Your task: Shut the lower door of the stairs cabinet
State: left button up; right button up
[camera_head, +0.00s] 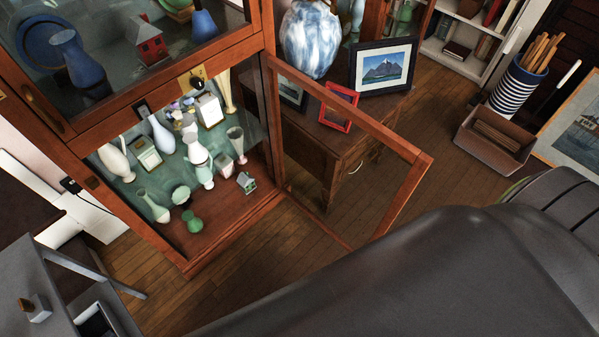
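The wooden cabinet (235,231) stands at the left with glazed sections above and below. Its lower door (408,193), a wooden frame with a clear pane, stands wide open. It is hinged at the cabinet's right side and swings out over the floor to the right. The lower compartment is open, with vases and small figures on its shelf and floor. The upper door (150,75) appears shut. Neither of my grippers shows in this view.
A wooden chest (325,150) with a red frame (340,107), a picture and a blue-white vase (311,40) is behind the open door. Wooden floor lies below it. A large dark grey form fills the lower right. A grey stand (35,275) is lower left.

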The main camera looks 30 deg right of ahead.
aim_at(422, 162)
jog(key=l+u, duration=0.35)
jog(key=l, duration=0.15)
jog(key=k+l+u, duration=0.1)
jog(key=l+u, duration=0.25)
jog(key=l, duration=0.15)
jog(key=k+l+u, duration=0.15)
jog(key=l+u, duration=0.15)
jog(key=l, duration=0.15)
jog(key=k+l, duration=0.15)
jog(key=l, duration=0.2)
jog(key=k+l, duration=0.1)
jog(key=l, duration=0.25)
jog(key=k+l, duration=0.15)
jog(key=l, duration=0.2)
jog(key=k+l+u, duration=0.1)
jog(key=l, duration=0.25)
jog(key=k+l, duration=0.15)
jog(key=l, duration=0.2)
